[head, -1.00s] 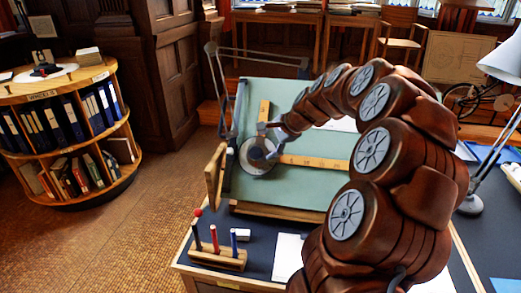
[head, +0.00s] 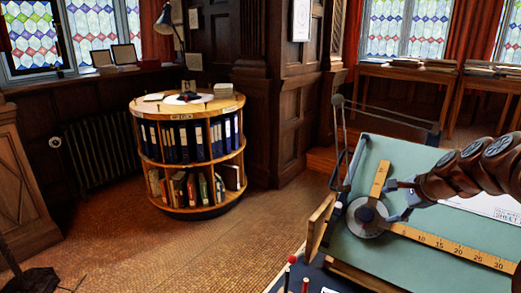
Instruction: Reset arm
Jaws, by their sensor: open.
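My gripper (head: 394,199) is at the right in the head view, its two grey fingers spread apart with nothing visible between them. It is just to the right of the round grey head (head: 367,217) of a drafting machine; I cannot tell whether a fingertip touches it. My brown arm comes in from the right edge. Two wooden scales, one short (head: 380,179) and one long (head: 450,246), meet at the head in an L. They lie over the green drafting board (head: 410,265).
The drafting machine's metal linkage (head: 338,145) rises along the board's left edge. Red-topped pegs (head: 289,270) stand at the board's near left corner. A round bookcase (head: 195,153) stands on the open brown floor (head: 110,240). A radiator (head: 100,155) is by the left wall.

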